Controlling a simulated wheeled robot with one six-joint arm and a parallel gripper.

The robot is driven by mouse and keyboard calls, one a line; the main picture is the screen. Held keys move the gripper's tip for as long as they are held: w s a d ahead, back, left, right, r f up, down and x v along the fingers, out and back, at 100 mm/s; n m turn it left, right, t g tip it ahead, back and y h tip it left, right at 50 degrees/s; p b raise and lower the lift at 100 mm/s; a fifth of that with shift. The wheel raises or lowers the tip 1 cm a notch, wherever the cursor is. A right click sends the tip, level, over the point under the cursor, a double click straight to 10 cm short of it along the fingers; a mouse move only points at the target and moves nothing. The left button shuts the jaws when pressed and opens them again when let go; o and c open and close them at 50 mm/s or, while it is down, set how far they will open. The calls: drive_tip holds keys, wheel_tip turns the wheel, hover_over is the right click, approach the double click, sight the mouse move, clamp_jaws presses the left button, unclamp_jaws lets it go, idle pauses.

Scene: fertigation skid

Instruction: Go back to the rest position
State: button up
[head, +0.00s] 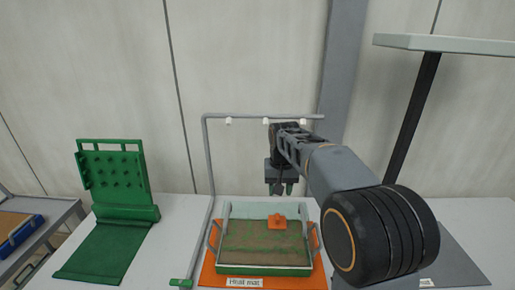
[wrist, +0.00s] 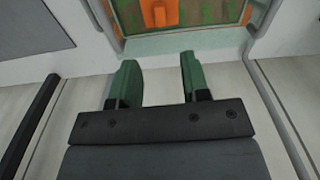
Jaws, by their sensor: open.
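My gripper (head: 280,188) hangs above the back part of a tray in the head view, its jaws pointing down. In the wrist view my gripper (wrist: 156,80) shows two green fingers set apart with nothing between them. The gripper is open and empty. My arm reaches in from the right and hides part of the table and wall.
A green pegged stand (head: 115,172) is left; a dark post (head: 413,115) is right.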

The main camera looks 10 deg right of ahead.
drive_tip(key=s+d+f+t, duration=0.1)
drive_tip(key=s+t, duration=0.1)
drive_tip(key=s, duration=0.8)
drive_tip(key=s+d+f+n+t, duration=0.1)
drive_tip(key=s+d+f, duration=0.1)
drive_tip(key=s, duration=0.8)
drive_tip(key=shift+s+d+f+t, duration=0.15)
drive_tip(key=shift+s+f+t, duration=0.05)
drive_tip(key=shift+s+t, duration=0.2)
